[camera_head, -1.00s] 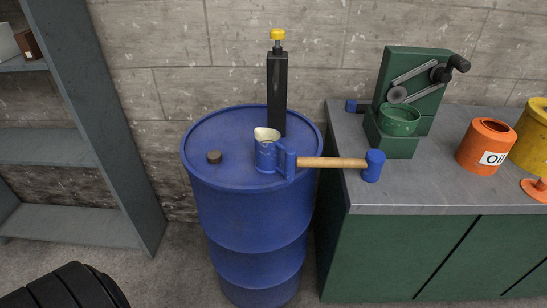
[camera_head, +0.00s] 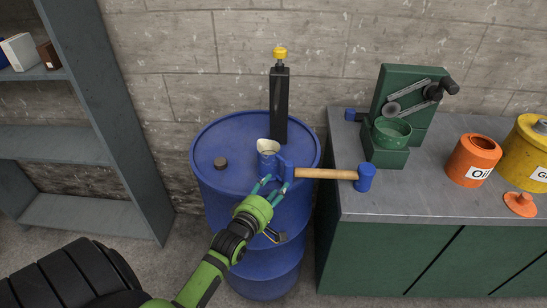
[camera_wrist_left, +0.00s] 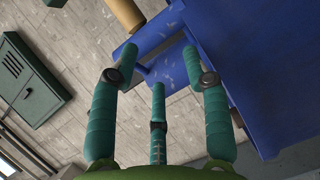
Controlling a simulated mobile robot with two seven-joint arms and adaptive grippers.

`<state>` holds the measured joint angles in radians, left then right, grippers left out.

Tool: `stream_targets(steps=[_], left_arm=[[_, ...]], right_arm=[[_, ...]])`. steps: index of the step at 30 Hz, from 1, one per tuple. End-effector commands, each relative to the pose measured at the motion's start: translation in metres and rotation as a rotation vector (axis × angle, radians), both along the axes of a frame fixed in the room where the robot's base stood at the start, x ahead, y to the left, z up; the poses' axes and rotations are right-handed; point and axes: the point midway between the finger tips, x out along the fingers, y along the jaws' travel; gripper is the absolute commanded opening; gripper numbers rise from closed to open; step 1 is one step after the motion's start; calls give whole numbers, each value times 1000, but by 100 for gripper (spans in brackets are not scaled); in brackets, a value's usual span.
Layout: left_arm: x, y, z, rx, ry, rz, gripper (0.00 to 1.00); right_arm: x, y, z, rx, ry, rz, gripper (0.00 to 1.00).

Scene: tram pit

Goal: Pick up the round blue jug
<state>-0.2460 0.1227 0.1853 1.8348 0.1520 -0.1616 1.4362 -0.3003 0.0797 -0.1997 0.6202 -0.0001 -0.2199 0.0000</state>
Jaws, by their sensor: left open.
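The round blue jug (camera_head: 267,148) stands upright on the lid of the blue drum (camera_head: 215,135), near its front right edge, with a pale open mouth. My left gripper (camera_head: 273,188) is open and empty, with its fingertips at the near side of the jug, partly covering its lower part. In the left wrist view, the spread green fingers of my left gripper (camera_wrist_left: 153,72) face a blue angled piece (camera_wrist_left: 150,42); I cannot tell if they touch it. My right gripper is not in view.
A mallet with a wooden handle (camera_head: 325,173) and a blue head (camera_head: 365,178) reaches from beside the jug toward the bench (camera_head: 430,207). A black post (camera_head: 279,105) and a brown cap (camera_head: 220,163) are on the drum. An orange oil can (camera_head: 470,158) stands right.

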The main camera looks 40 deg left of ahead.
Motion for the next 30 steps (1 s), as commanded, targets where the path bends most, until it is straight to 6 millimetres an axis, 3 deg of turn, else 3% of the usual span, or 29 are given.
stream_targets(steps=[1, 3, 6, 21, 30], left_arm=[[3, 5, 21, -43, -56, 14, 48], [5, 10, 37, -93, -110, 25, 48], [10, 14, 47, -124, -143, 30, 48], [70, 24, 47, -125, -143, 30, 48], [75, 24, 46, -124, -142, 30, 48]], right_arm=[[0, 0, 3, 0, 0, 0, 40], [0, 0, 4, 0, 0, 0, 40], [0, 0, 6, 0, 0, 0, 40], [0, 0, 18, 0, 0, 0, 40], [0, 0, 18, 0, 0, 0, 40]])
